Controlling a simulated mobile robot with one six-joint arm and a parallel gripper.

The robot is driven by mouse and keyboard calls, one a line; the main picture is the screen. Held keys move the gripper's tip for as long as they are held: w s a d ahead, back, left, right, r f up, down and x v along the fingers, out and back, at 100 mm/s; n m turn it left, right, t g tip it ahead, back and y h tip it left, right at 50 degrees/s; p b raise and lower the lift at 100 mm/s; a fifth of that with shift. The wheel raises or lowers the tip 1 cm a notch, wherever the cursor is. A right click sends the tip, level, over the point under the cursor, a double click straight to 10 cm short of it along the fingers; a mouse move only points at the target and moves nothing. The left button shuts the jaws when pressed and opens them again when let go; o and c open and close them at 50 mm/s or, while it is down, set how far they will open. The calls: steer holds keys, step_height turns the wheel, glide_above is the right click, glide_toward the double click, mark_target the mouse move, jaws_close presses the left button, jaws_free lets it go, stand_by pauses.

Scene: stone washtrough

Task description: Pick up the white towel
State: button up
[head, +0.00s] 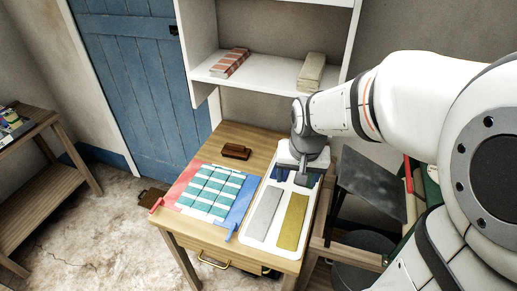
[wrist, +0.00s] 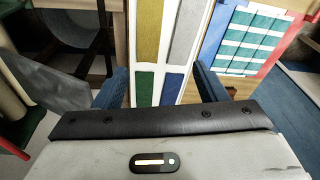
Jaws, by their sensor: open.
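A pale grey-white folded towel (head: 265,212) lies flat in the front left compartment of a white tray (head: 249,235) on the wooden table. It also shows at the top of the wrist view (wrist: 188,32). A mustard towel (head: 292,222) lies beside it, also in the wrist view (wrist: 149,32). Green (wrist: 144,89) and blue (wrist: 172,90) pieces fill the compartments nearer my gripper. My gripper (head: 301,180) is over the tray's back end. In the wrist view its blue fingers stand wide apart around the tray, with nothing held (wrist: 163,84).
A teal-and-white checked cloth (head: 211,190) between red and blue edges lies left of the tray. A brown block (head: 235,152) sits at the table's back. The white shelf (head: 265,86) holds a striped bundle (head: 230,62) and a cream bundle (head: 311,71). A dark panel (head: 372,184) stands right.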

steer(key=w+a+f+m+g, duration=0.1)
steer(key=w+a+f, duration=0.4)
steer(key=f, duration=0.4)
steer(key=m+g, duration=0.1)
steer(key=m, duration=0.1)
glide_toward(265, 208)
steer(key=shift+s+a+f, duration=0.1)
steer(key=shift+s, duration=0.3)
steer(key=shift+a+f, duration=0.1)
steer(key=shift+f, duration=0.65)
steer(key=shift+w+d+f+p, duration=0.15)
steer(key=shift+f+p, duration=0.35)
steer(key=shift+f, duration=1.25)
steer(key=shift+w+d+f+p, duration=0.1)
steer(key=shift+f+p, duration=0.4)
steer(key=shift+f, duration=1.25)
steer(key=shift+c, duration=0.3)
steer(key=c, duration=0.7)
steer(key=shift+c, duration=0.4)
steer(key=shift+a+r, duration=0.1)
